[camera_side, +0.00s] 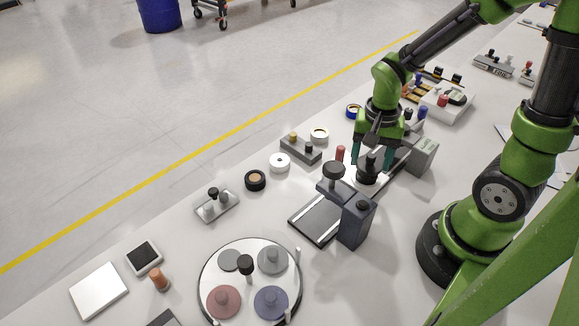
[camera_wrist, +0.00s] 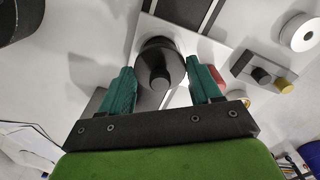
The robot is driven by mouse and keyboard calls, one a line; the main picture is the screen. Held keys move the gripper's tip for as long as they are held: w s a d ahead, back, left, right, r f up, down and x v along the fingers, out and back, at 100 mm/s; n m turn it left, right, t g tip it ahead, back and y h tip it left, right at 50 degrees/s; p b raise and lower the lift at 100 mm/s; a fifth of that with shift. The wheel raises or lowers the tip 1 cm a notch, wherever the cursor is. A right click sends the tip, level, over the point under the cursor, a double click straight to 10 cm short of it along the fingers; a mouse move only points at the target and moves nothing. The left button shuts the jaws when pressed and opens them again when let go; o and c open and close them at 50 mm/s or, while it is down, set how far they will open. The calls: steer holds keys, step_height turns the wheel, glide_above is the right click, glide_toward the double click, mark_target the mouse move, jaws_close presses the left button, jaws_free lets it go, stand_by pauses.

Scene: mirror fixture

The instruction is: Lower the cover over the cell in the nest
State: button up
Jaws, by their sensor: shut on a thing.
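My gripper (camera_side: 373,158) is over the right-centre of the bench, its teal fingers pointing down on either side of a dark round cover (camera_side: 367,166) with a knob on top. In the wrist view the cover (camera_wrist: 160,60) sits between the two fingertips (camera_wrist: 162,78), and the fingers are shut on it. The cover is low, over a pale plate that may be the nest; I cannot tell whether it touches. The cell is not visible and may be hidden under the cover.
A dark fixture block (camera_side: 356,221) with a round-topped arm stands close in front of the gripper, beside a flat dark panel (camera_side: 316,219). A grey box (camera_side: 422,156) is just right, a red peg (camera_side: 340,153) just left. A round tray (camera_side: 208,287) stands front left.

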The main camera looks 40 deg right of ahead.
steer(key=shift+f, duration=0.9)
stand_by(2.4)
steer(key=o, duration=1.2)
steer(key=shift+r, duration=3.5)
